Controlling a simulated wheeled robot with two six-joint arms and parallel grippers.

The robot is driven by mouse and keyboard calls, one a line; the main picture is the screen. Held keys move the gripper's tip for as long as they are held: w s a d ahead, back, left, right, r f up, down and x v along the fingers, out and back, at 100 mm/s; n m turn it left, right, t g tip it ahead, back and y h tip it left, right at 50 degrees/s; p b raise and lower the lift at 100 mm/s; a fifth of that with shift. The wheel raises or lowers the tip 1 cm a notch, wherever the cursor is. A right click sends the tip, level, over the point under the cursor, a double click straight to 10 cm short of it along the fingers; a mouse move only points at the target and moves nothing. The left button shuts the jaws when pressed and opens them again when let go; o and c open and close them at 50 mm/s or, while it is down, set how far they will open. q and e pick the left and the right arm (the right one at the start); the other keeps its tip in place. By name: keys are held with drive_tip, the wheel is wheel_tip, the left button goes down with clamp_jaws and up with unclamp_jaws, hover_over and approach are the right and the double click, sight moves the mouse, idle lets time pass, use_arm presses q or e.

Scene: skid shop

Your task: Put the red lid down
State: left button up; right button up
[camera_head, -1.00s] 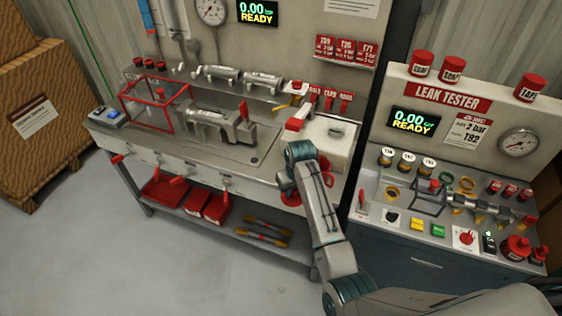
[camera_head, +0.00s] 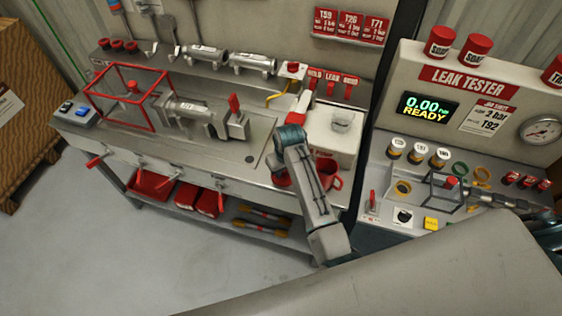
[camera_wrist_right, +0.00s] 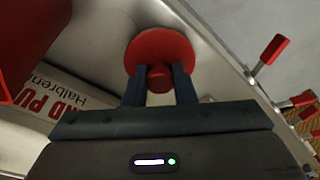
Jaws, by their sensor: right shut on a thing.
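The red lid (camera_wrist_right: 160,47) is a round red disc with a small knob, seen close in the right wrist view. My right gripper (camera_wrist_right: 158,82) is shut on its knob, with one dark finger on each side. Grey-white surfaces lie behind the lid; I cannot tell whether it touches anything. A red mug-like container (camera_head: 333,176) with a handle shows beside the forearm. My left gripper is not in view.
A red wire frame (camera_head: 128,97) and a clamped grey cylinder (camera_head: 183,112) stand on the bench. A white box (camera_head: 335,133) stands at its right end. Red-handled levers (camera_head: 137,168) stick out in front. The leak tester (camera_head: 440,125) is to the right. Open floor lies front left.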

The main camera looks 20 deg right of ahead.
drive_tip(key=shift+w+f, duration=0.2)
drive_tip(key=shift+w, duration=0.1)
drive_tip(key=o, duration=1)
drive_tip(key=shift+s, duration=0.1)
drive_tip(key=shift+r, duration=0.2)
use_arm(q)
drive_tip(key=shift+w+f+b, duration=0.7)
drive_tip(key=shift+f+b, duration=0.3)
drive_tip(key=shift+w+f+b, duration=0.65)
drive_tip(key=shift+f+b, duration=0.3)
drive_tip(key=shift+b, duration=0.05)
use_arm(e)
drive_tip(key=shift+s+d+r, duration=0.1)
drive_tip(key=shift+s+r, duration=0.15)
drive_tip(key=shift+r, duration=1.65)
drive_tip(key=shift+s+r, duration=0.25)
drive_tip(key=shift+r, duration=1.7)
drive_tip(key=shift+s+d+r, duration=0.1)
drive_tip(key=shift+s+r, duration=0.15)
drive_tip(key=shift+r, duration=1.65)
